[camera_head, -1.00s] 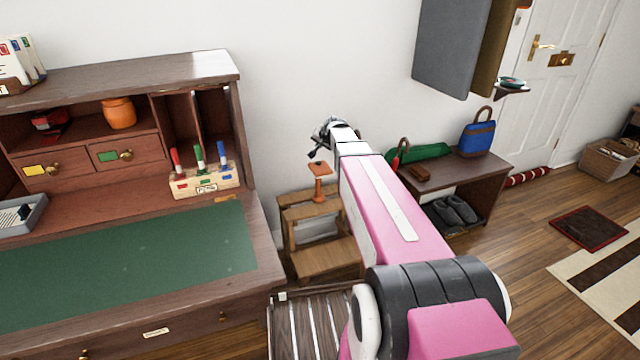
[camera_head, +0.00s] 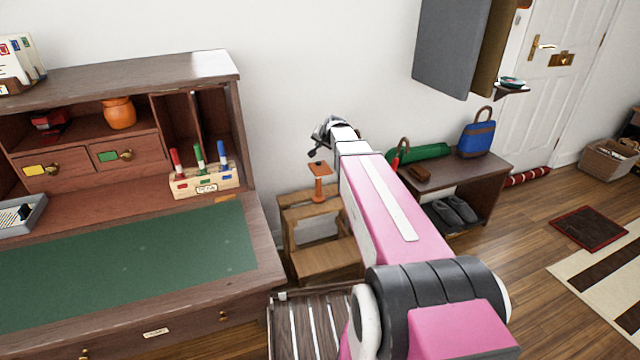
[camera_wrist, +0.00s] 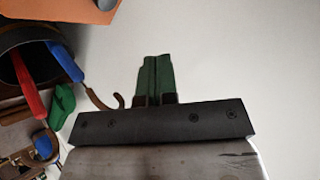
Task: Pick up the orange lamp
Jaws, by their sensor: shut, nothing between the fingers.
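The orange lamp (camera_head: 319,182) stands upright on a small wooden step stool, with a flat head on a thin post. My gripper (camera_head: 313,153) is just above the lamp's head in the head view, apart from it as far as I can tell. In the wrist view my gripper (camera_wrist: 154,62) has its green fingers pressed together with nothing between them. An orange surface (camera_wrist: 75,9), which looks like part of the lamp, shows at the top left there, cut off by the edge and clear of the fingers.
The wooden step stool (camera_head: 325,258) stands between the desk (camera_head: 270,255) and a low bench (camera_head: 480,178). The bench holds a blue bag (camera_head: 477,135) and a green item (camera_head: 430,152). A grey cabinet (camera_head: 452,45) hangs on the wall. White wall lies behind the gripper.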

